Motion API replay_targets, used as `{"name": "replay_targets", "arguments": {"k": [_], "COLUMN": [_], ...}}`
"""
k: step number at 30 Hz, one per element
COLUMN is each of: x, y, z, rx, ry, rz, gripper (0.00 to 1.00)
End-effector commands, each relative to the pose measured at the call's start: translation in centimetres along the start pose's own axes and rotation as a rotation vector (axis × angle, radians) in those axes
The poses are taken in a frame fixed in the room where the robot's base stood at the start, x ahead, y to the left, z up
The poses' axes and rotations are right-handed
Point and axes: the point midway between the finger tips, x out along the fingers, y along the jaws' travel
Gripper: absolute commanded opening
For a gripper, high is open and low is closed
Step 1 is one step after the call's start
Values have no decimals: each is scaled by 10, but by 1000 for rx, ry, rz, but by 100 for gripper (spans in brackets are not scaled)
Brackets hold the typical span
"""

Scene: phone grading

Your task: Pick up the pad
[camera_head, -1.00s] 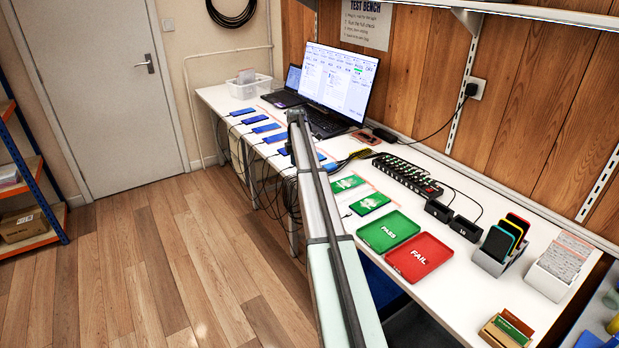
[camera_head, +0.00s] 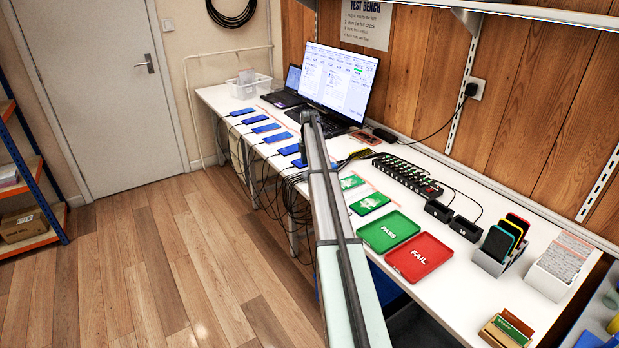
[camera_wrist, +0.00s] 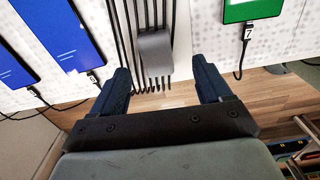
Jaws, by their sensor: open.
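No object is clearly marked as the pad, and I cannot tell for sure which thing it is. In the wrist view, a small flat grey rounded piece (camera_wrist: 155,53) lies across several black cables at the white bench's edge. My gripper (camera_wrist: 160,66) is open and empty, its two dark blue fingers apart on either side of that piece, which shows just beyond and between the tips. Contact is not visible. In the head view my arm hides the gripper and this piece.
Blue-screened phones (camera_wrist: 60,40) lie left and a green-screened phone (camera_wrist: 252,8) right in the wrist view. The bench also holds a green PASS tray (camera_head: 388,231), a red FAIL tray (camera_head: 419,257), a monitor (camera_head: 338,84) and a wooden box with a green item (camera_head: 508,330).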

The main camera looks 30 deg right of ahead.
Motion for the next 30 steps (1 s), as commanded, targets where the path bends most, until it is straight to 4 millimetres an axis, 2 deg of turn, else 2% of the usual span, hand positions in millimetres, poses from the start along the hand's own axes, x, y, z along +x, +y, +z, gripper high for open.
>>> {"name": "replay_targets", "arguments": {"k": [5,16,23,30], "x": [8,51,54,54], "y": [1,4,4,4], "z": [0,2,2,2], "rx": [0,0,1,1], "ry": [0,0,0,0], "rz": [0,0,1,1], "gripper": [78,78,78,58]}}
